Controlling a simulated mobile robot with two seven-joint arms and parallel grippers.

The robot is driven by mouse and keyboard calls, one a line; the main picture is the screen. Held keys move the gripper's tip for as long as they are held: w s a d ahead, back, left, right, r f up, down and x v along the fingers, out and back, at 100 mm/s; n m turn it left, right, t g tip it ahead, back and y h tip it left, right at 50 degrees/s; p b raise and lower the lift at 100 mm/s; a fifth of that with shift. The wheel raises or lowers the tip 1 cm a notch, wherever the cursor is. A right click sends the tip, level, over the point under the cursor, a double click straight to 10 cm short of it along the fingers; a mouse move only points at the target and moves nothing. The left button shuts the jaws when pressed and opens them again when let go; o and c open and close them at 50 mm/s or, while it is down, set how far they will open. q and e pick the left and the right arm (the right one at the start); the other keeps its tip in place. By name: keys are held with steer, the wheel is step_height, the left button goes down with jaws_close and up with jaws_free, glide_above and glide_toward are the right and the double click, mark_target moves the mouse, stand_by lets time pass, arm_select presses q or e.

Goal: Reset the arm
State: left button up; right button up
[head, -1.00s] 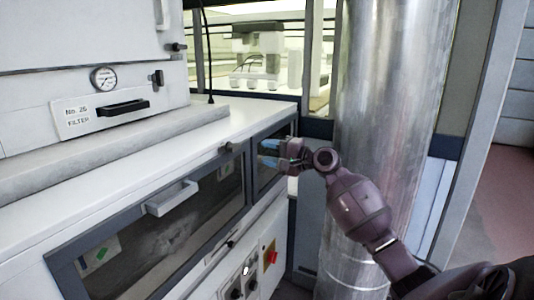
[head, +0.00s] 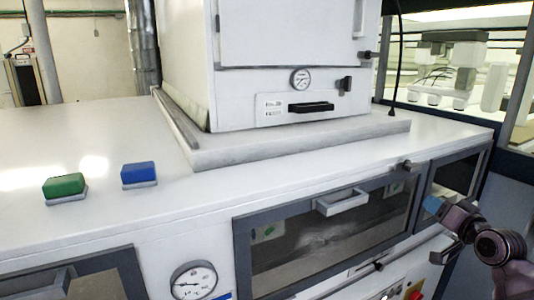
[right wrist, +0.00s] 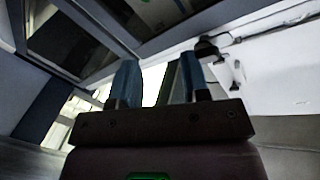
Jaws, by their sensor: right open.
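My right gripper (head: 437,208) is at the lower right of the head view, in front of the right end of the machine's front face. In the right wrist view its two blue fingers (right wrist: 158,80) stand apart with nothing between them, so it is open and empty. My right arm comes in from the lower right corner. My left gripper is not in any view.
The white machine has a glass door with a pale handle (head: 342,202) and a filter box (head: 290,105) on top. A green block (head: 63,184) and a blue block (head: 138,173) sit on the top at left. A gauge (head: 194,282) is below.

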steer(key=s+a+f+n+g, duration=0.1)
steer(key=s+a+f+n, duration=0.1)
steer(key=s+a+f, duration=0.35)
steer(key=s+a+f+n+h, duration=0.1)
steer(key=s+a+f+n, duration=0.1)
steer(key=f, duration=0.6)
steer(key=s+a+f+n+g, duration=0.1)
steer(key=s+a+f+n, duration=0.2)
steer(key=f, duration=0.4)
steer(key=s+a+f+g, duration=0.1)
steer(key=s+a+f, duration=0.2)
steer(key=s, duration=0.3)
steer(key=s+a+f+g, duration=0.1)
steer(key=s+a+f, duration=0.2)
steer(key=s+f, duration=0.3)
steer(key=s+a+f+m+g, duration=0.1)
steer(key=s+a+f, duration=0.2)
steer(key=s, duration=0.4)
steer(key=shift+s+f+g+h+b, duration=0.25)
steer(key=shift+f+g+h+b, duration=0.05)
steer(key=shift+f, duration=0.5)
steer(key=shift+o, duration=0.4)
